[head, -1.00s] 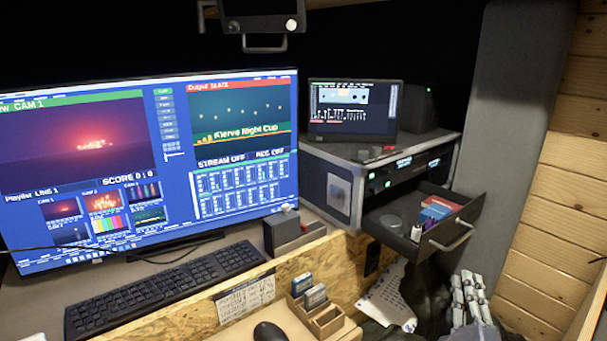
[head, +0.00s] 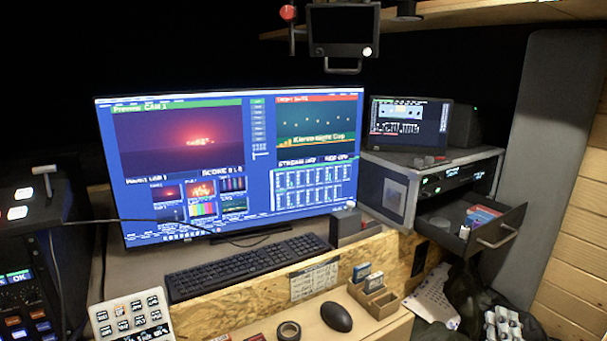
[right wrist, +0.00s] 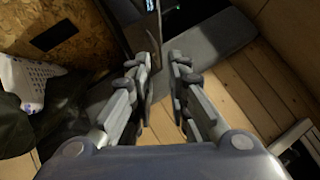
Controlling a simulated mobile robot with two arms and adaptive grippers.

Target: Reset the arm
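My right gripper (head: 503,324) shows at the bottom right edge of the head view, below the open drawer. In the right wrist view its two fingers (right wrist: 162,70) point away from the camera with a gap between them and nothing in the gap. It is open and empty. It hangs over the wood-plank floor (right wrist: 270,90). My left gripper and left arm are not in view.
An open drawer (head: 497,239) juts from the equipment rack, above and left of my right gripper. A dark bag (head: 470,292) and white printed paper (head: 433,298) lie beside the gripper. A desk with monitor (head: 200,160), keyboard (head: 250,264) and mouse (head: 336,317) stands left.

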